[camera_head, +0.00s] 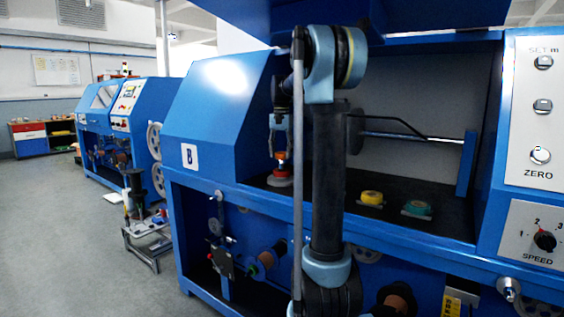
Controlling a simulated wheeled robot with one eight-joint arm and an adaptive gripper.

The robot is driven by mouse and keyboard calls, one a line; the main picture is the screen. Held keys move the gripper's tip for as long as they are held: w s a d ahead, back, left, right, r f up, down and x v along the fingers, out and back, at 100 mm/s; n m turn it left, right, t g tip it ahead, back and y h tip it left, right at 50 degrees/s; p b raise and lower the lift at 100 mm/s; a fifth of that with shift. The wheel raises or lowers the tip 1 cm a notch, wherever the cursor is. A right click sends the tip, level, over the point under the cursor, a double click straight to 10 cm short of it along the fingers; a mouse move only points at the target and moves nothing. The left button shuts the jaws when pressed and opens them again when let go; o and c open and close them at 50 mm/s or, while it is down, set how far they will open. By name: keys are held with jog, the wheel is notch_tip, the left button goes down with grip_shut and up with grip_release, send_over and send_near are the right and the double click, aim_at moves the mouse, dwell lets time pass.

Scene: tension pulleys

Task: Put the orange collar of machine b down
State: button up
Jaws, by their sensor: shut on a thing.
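Machine B, a blue cabinet with a white "B" sign (189,156), fills the middle and right of the view. My gripper (279,150) hangs inside its open bay, at the left end. It is shut on the small orange-red collar (281,156), which shows just below the fingers. A pinkish-grey round piece (279,180) is directly beneath, on the dark shelf (335,202). I cannot tell whether the collar touches it. A yellow collar (371,197) and a green collar (417,208) sit on the shelf to the right, each on a small light base.
My arm crosses the middle of the view and hides part of the bay. A horizontal metal rod (400,136) runs above the shelf to a blue upright (467,165). A control panel (541,150) stands at right. A small cart (150,240) stands at the left.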

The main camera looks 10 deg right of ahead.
aim_at(281, 161)
jog(key=shift+f, duration=1.65)
jog(key=shift+f, duration=0.6)
jog(key=o, duration=1.1)
jog(key=shift+c, duration=0.2)
notch_tip(281, 161, up, 13)
jog(key=s+f+n, duration=0.1)
jog(key=s+f, duration=0.3)
jog(key=s, duration=0.3)
jog(key=s+f+n+t, duration=0.1)
jog(key=s+f, duration=0.4)
jog(key=s, duration=0.3)
jog(key=s+f+n, duration=0.1)
jog(key=s+f, duration=0.3)
jog(key=s, duration=0.3)
jog(key=s+f+n+t, duration=0.1)
jog(key=s+f+n, duration=0.2)
jog(key=s+f, duration=1.4)
notch_tip(281, 161, down, 4)
jog(key=shift+s+d+f, duration=0.1)
jog(key=shift+s+d, duration=0.15)
jog(key=shift+d, duration=0.2)
